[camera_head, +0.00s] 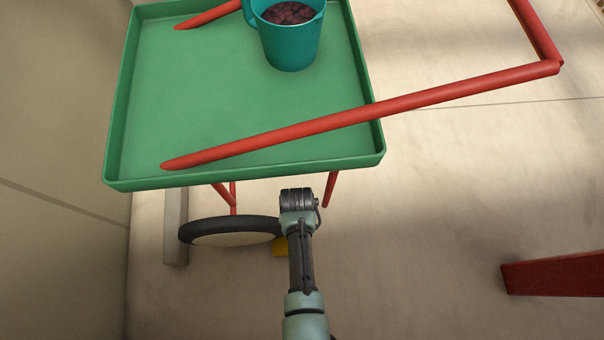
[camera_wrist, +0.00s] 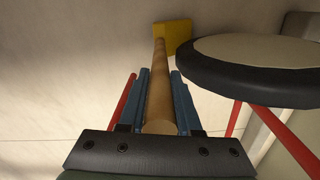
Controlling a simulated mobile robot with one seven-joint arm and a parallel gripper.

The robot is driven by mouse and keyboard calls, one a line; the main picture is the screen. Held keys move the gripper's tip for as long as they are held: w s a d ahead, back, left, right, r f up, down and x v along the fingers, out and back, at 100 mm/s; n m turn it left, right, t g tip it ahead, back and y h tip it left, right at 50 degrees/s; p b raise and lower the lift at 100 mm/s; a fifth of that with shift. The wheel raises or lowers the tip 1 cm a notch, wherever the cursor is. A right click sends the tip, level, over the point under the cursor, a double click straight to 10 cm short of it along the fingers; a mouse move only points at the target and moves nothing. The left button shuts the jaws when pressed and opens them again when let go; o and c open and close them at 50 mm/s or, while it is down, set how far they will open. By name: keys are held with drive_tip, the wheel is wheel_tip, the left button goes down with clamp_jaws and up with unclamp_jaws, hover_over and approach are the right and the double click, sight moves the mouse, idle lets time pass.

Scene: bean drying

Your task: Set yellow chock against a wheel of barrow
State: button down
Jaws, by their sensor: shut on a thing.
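The yellow chock (camera_wrist: 176,35) is a small block on the end of a wooden handle (camera_wrist: 159,95). My gripper (camera_wrist: 159,73) is shut on that handle, its blue fingers on either side. The barrow's wheel (camera_wrist: 250,84), black-tyred with a pale disc, lies just right of the chock in the wrist view. In the head view the chock (camera_head: 280,247) shows beside the right end of the wheel (camera_head: 205,230), partly hidden by my arm. I cannot tell whether chock and tyre touch. My gripper is hidden in the head view.
The barrow's green tray (camera_head: 145,178) overhangs the wheel and carries a teal pot (camera_head: 290,45) of dark beans. A red handle (camera_head: 440,95) reaches right. A grey block (camera_head: 175,235) stands left of the wheel. A red beam (camera_head: 555,275) lies at right; floor between is clear.

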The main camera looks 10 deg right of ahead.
drive_tip(key=shift+w+a+r+b, duration=0.1)
drive_tip(key=shift+w+a+b, duration=0.25)
drive_tip(key=shift+w, duration=0.3)
drive_tip(key=shift+w+a+b, duration=0.15)
drive_tip(key=shift+w+a, duration=0.3)
drive_tip(key=shift+w, duration=0.2)
drive_tip(key=shift+f+b, duration=0.5)
drive_tip(key=shift+f, duration=0.15)
drive_tip(key=c, duration=0.5)
unclamp_jaws()
drive_tip(key=shift+s, duration=0.15)
wheel_tip(320, 180, up, 8)
drive_tip(key=p, duration=0.4)
drive_tip(key=shift+f+p, duration=0.2)
drive_tip(key=shift+p, duration=0.1)
